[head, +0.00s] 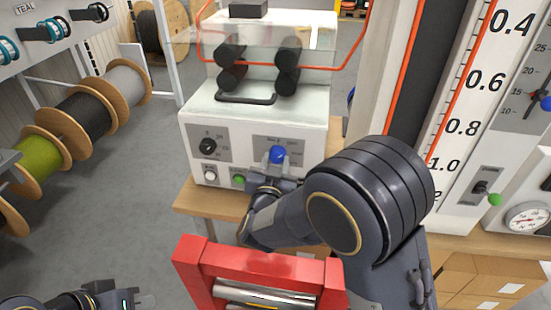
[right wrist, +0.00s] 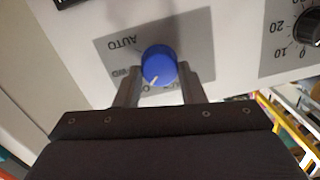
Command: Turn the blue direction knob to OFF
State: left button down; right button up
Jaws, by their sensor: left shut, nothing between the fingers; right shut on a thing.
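The blue direction knob (head: 277,154) sits on a grey label plate at the right of the white machine's front panel. In the right wrist view the knob (right wrist: 159,65) stands between the two fingers of my right gripper (right wrist: 160,80), which is shut on it. Its white pointer mark points to the lower left in that view. The word AUTO and part of a label ending in WD show beside it; other lettering is partly hidden by the knob and fingers. My left gripper (head: 138,300) is shut and empty at the bottom left of the head view, away from the machine.
A black dial (head: 208,147), a white button (head: 210,174) and a green button (head: 238,180) are left of the knob. A red frame with metal rollers (head: 258,250) stands in front. Cable reels (head: 85,125) line the left. A tall scale panel (head: 465,110) stands at right.

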jog(key=shift+n, duration=0.3)
jog(key=o, duration=1)
jog(key=v, duration=0.8)
jog(key=shift+b, duration=0.4)
